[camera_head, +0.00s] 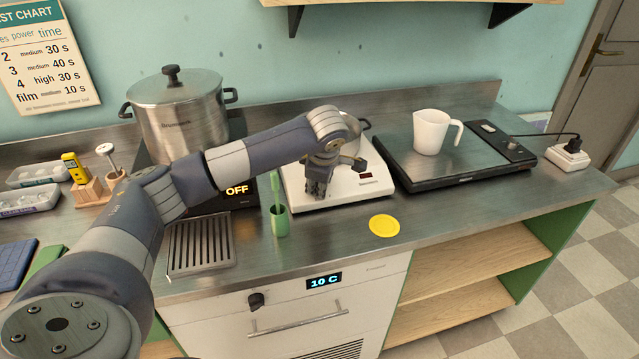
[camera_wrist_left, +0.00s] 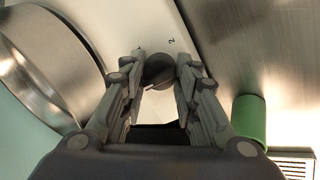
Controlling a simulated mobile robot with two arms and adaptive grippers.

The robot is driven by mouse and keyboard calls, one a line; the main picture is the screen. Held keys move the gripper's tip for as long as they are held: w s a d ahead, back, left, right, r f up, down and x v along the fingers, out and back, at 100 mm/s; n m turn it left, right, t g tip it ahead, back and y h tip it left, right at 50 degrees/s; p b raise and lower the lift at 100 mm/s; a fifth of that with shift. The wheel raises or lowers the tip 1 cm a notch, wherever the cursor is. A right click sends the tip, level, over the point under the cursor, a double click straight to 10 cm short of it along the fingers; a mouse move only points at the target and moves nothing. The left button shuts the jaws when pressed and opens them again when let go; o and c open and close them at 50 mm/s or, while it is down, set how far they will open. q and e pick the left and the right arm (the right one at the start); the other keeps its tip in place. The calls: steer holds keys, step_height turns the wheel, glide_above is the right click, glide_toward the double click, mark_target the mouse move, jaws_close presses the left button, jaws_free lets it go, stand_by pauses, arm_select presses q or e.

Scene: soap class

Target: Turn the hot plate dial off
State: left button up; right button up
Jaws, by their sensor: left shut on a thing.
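The white hot plate (camera_head: 345,187) sits on the steel counter with a small dark display (camera_head: 366,175) on its front; its reading is too small to tell. My left gripper (camera_head: 316,191) points down over the hot plate's front left. In the left wrist view, the hot plate's dark round dial (camera_wrist_left: 158,70) lies between the fingertips of my left gripper (camera_wrist_left: 160,75), which is shut on it. A "2" mark shows beside the dial. In the head view the gripper hides the dial. My right gripper is not in view.
A green cup (camera_head: 280,221) with a brush stands in front of the hot plate. A yellow disc (camera_head: 384,225) lies front right. A large pot (camera_head: 178,110) stands behind my arm near an "OFF" display (camera_head: 238,189). A white mug (camera_head: 431,132) stands on a black device (camera_head: 470,172).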

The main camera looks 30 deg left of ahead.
arm_select(q)
steer(key=o, duration=1.1)
steer(key=shift+c, duration=0.2)
steer(key=v, duration=1.2)
